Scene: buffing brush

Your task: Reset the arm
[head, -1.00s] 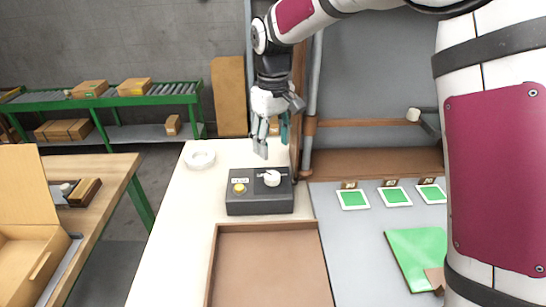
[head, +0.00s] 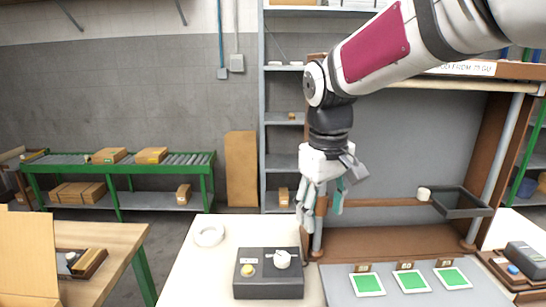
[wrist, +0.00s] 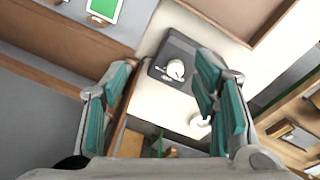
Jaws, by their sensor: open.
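My gripper (head: 322,205) hangs from my arm above the back right part of the cream bench, to the right of a dark control box (head: 268,272). Its teal-padded fingers are apart, with nothing between them. In the wrist view the open fingers (wrist: 165,95) frame the same control box (wrist: 172,62), with its white knob. The box carries a yellow button and a white knob on its top, and my gripper is clear of it.
A white ring (head: 209,235) lies on the bench behind the box. Green-faced cards (head: 411,281) lie in a row at right. A grey shelf post and brown frame stand close behind my gripper. A green-legged conveyor (head: 130,173) is at the back left.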

